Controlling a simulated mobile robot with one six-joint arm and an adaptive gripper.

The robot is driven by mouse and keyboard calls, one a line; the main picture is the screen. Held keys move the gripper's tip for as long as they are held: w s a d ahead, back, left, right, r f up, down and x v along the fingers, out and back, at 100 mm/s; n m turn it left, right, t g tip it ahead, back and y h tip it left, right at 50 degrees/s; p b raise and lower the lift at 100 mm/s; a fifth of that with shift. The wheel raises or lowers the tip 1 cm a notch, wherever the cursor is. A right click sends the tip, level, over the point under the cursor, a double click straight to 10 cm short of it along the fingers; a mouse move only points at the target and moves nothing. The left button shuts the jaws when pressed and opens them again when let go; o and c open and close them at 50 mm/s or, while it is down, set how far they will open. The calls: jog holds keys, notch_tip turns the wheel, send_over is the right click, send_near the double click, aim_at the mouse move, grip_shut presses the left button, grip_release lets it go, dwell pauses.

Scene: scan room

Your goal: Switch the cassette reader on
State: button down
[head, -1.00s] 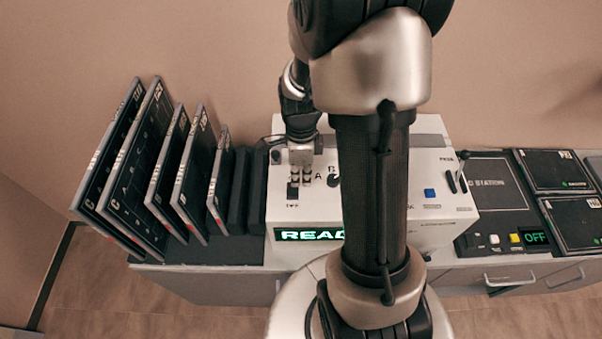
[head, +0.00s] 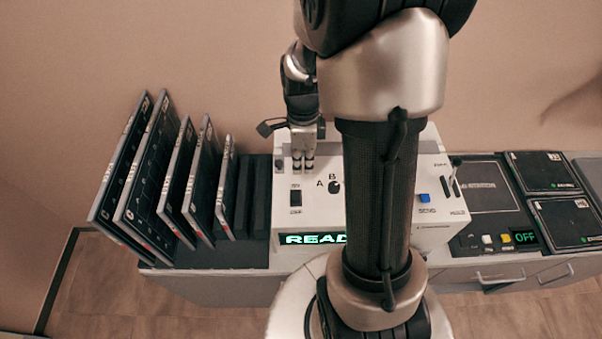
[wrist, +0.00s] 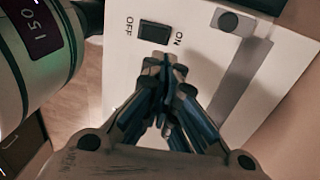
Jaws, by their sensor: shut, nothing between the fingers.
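The cassette reader (head: 432,235) is a white console on the counter, and its green display (head: 312,239) shows "READ", with the rest hidden behind my arm. Its black power rocker switch (head: 295,199) is on the left of the top panel. In the wrist view the switch (wrist: 153,33) lies between the labels OFF and ON, just beyond my fingertips. My gripper (head: 303,168) is shut and empty, above the panel behind the switch; it also shows in the wrist view (wrist: 166,68). I cannot tell whether the fingertips touch the panel.
Several dark cassettes (head: 150,185) lean in a rack left of the reader. The reader also carries an A/B knob (head: 334,187), a blue button (head: 424,197) and a lever (head: 455,172). A dark station (head: 480,190) with an OFF display stands at right.

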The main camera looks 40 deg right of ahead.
jog(key=r, duration=0.4)
jog(key=d+r+p, duration=0.1)
jog(key=shift+w+r, duration=0.4)
